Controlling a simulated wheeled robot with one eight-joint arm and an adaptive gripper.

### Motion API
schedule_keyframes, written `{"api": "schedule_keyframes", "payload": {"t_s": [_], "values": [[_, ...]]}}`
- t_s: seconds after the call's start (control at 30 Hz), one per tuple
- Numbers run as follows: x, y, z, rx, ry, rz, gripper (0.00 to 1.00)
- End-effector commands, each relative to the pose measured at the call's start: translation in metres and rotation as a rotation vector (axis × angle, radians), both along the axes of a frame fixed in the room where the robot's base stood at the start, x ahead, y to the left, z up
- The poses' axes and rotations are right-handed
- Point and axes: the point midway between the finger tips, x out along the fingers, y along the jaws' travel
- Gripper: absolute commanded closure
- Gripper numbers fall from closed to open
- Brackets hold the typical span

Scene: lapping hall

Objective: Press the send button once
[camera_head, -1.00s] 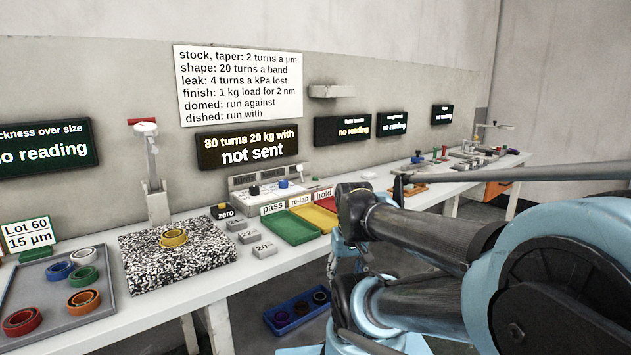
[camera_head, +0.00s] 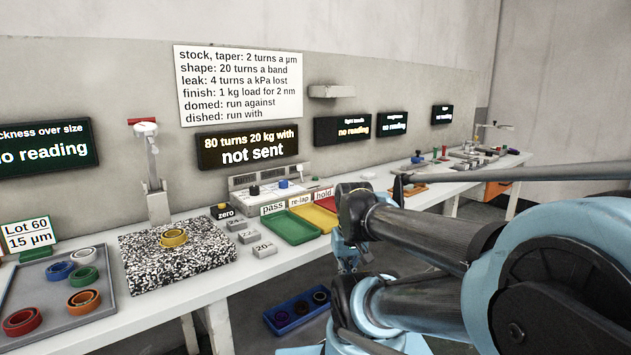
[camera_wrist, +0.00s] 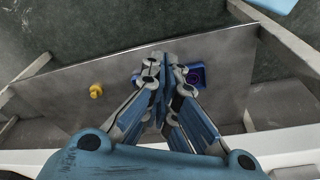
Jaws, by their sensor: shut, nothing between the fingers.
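A grey control box (camera_head: 245,183) stands on the bench against the wall. I cannot read which one is send. The display (camera_head: 247,147) above it reads "80 turns 20 kg with not sent". My gripper (camera_wrist: 162,62) is shut and empty in the wrist view. In the head view it is partly hidden by my arm, in front of the bench and to the right of the box.
Green, yellow and red trays (camera_head: 290,229) lie in front of the box. Grey weights (camera_head: 264,249) and a speckled plate (camera_head: 140,280) with a yellow ring lie left of them. A blue bin (camera_head: 280,322) stands below the bench. The wrist view shows a small yellow thing (camera_wrist: 96,90).

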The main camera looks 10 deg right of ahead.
Motion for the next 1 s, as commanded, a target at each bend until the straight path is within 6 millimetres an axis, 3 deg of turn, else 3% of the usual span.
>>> {"api": "schedule_keyframes", "payload": {"t_s": [0.63,0.73,0.87,1.0], "values": [[0.000,0.000,0.000,0.000,0.000,0.000,1.00],[-0.006,0.000,0.007,0.000,-0.016,0.006,1.00],[0.010,0.002,0.020,0.001,-0.033,0.037,1.00],[0.038,0.006,0.044,0.002,-0.068,0.097,1.00]]}}
